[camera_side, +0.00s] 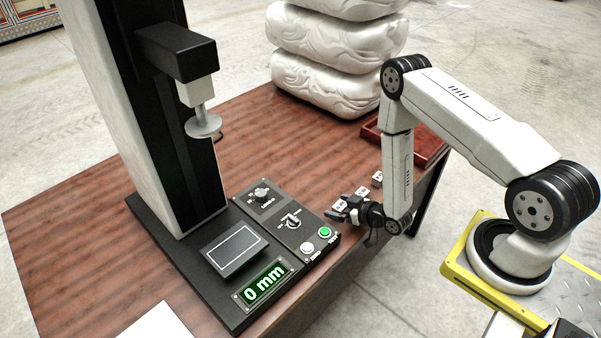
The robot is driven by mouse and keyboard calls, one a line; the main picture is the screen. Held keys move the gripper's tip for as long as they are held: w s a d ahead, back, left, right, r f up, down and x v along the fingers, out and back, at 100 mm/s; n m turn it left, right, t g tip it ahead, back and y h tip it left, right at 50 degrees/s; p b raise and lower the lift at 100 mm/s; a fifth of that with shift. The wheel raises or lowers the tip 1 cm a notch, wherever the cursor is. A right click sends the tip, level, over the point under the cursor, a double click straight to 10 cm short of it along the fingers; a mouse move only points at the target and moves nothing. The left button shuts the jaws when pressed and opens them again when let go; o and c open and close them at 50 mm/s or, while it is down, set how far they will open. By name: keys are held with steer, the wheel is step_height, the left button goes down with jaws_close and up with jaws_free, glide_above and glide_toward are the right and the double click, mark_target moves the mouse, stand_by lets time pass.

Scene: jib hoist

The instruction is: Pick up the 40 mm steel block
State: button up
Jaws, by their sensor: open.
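Several small steel blocks with pale labelled faces stand in a row on the wooden table, at the right of the control panel. One block (377,178) is at the back, another block (362,191) is in the middle, and another block (340,205) is in front. The labels are too small to read, so I cannot tell which is the 40 mm block. My gripper (338,210) is open, low over the table beside the front block, fingers pointing left. I cannot tell whether that block is between the fingers or behind them.
A tall test machine (203,124) with a round plate stands at left. Its control panel (292,222) has knobs, buttons and a display (264,283) reading "0 mm". White sacks (322,75) are stacked at the back. A red-brown tray (428,146) lies behind my forearm. The table's right edge is close to my gripper.

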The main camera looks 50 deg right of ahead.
mark_target(340, 205)
jaws_close()
stand_by(0.3)
steer(key=shift+r, duration=0.15)
steer(key=shift+r, duration=4.9)
